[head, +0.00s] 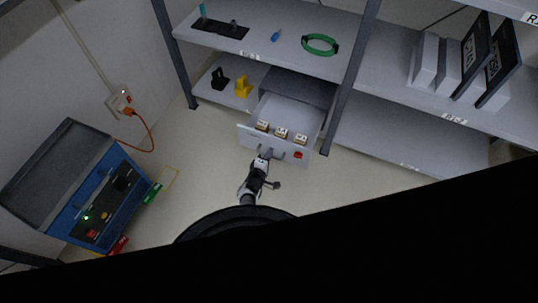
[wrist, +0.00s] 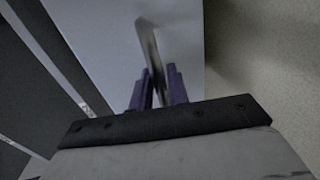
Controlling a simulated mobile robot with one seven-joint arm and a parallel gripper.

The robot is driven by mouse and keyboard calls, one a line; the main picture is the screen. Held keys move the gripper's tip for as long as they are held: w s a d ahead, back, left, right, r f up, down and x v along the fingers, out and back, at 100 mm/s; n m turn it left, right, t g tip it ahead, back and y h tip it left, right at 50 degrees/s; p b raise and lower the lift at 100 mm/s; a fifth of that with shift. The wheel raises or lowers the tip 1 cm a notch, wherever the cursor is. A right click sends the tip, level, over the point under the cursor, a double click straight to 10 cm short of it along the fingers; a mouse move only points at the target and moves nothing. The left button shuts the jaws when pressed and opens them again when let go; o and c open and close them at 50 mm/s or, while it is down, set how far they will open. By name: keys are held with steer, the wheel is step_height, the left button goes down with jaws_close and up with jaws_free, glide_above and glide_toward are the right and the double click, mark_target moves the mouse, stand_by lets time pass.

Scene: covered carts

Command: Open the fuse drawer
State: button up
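The fuse drawer (head: 249,136) stands pulled out from under the shelf in the head view, its inside showing. Three small pale-topped brown items (head: 281,133) sit in a row just behind its front panel. My gripper (head: 266,155) is at the drawer's front, at the handle. In the wrist view, the two purple fingers of my gripper (wrist: 158,88) lie close on both sides of the handle bar (wrist: 149,42) and look shut on it. The pale drawer front (wrist: 105,45) fills the upper middle there. The contact is partly hidden by the fingers.
A blue cart (head: 120,195) with a raised grey lid stands at left, plugged by an orange cord into a wall socket (head: 120,101). A green cable ring (head: 320,44) lies on the shelf above. A shelf post (head: 347,85) stands right of the drawer. Bare floor lies in front.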

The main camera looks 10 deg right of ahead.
steer(key=p+v, duration=0.7)
steer(key=v, duration=0.5)
stand_by(0.3)
